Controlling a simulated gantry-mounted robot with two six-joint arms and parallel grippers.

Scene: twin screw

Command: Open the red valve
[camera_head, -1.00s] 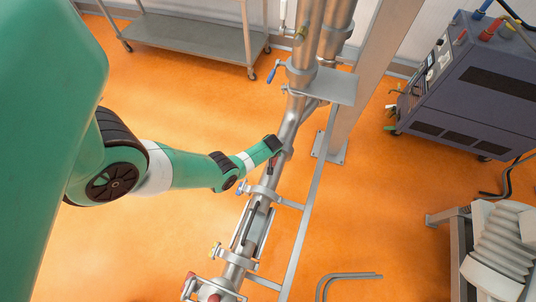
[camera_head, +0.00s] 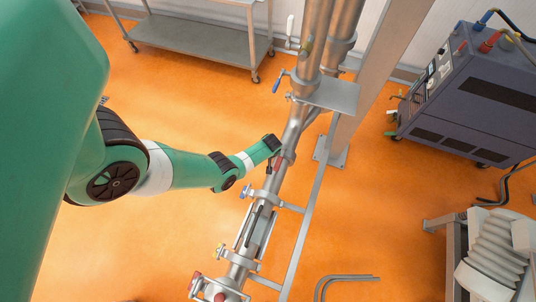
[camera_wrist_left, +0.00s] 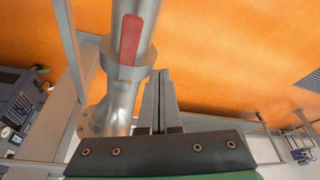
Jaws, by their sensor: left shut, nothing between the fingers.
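The red valve handle (camera_wrist_left: 131,40) lies along a steel pipe in the upper middle of the left wrist view. A small red part on the pipe (camera_head: 277,164) shows in the head view just below my left wrist. My left gripper (camera_wrist_left: 159,78) is shut and empty. Its fingers point along the pipe, to the right of and below the red handle in the wrist view, with a small gap in the picture. I cannot tell whether they touch the pipe. In the head view the fingers are mostly hidden at the arm's end. My right gripper is not in view.
A steel frame post (camera_head: 372,80) stands right of the pipes. A grey machine (camera_head: 470,95), a cart (camera_head: 190,38) and a bellows unit (camera_head: 500,250) stand around. Orange floor is clear at left.

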